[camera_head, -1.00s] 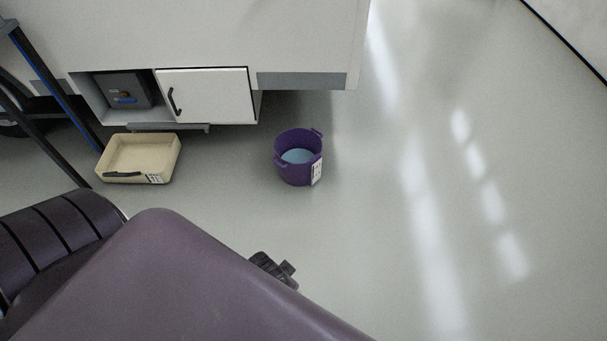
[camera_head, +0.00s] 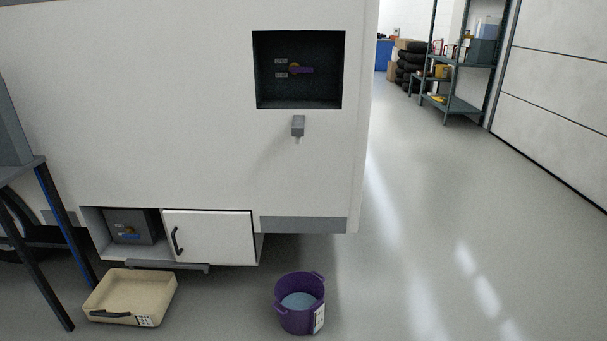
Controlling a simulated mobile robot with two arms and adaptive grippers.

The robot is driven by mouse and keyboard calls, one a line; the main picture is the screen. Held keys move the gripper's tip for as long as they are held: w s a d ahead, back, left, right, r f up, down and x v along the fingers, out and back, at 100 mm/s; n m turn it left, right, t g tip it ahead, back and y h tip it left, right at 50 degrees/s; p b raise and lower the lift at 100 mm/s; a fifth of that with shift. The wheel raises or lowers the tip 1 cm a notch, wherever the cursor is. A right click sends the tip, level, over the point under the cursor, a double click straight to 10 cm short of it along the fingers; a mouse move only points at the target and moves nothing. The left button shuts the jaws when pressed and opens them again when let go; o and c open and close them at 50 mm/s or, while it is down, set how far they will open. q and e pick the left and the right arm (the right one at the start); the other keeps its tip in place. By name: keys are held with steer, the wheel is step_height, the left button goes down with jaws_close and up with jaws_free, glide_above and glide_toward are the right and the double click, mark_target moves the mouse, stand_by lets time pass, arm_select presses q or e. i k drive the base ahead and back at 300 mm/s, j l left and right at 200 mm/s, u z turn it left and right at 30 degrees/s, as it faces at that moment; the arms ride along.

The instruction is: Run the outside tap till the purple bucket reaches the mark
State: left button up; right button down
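The purple bucket (camera_head: 299,317) stands upright on the floor below the right part of the motorhome's wall, with pale blue water inside and a white label on its side. The mark cannot be made out. The outside tap's grey spout (camera_head: 298,126) sticks out of the wall above the bucket; I cannot tell whether water runs from it. Above it, a dark recess (camera_head: 325,96) holds a purple lever (camera_head: 302,70) with an orange-brown hub, lying roughly level between two small labels. Neither of my grippers is in view.
A cream tray (camera_head: 145,294) with a black handle lies on the floor at left, below a low locker holding a grey box (camera_head: 130,227). The locker's white door (camera_head: 210,237) has a black handle. A dark-legged stand (camera_head: 55,225) is at far left. Floor at right is clear; shelving (camera_head: 462,70) stands behind.

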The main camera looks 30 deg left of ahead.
mark_target(293, 70)
steer(key=i+j, duration=1.1)
steer(key=i, duration=0.15)
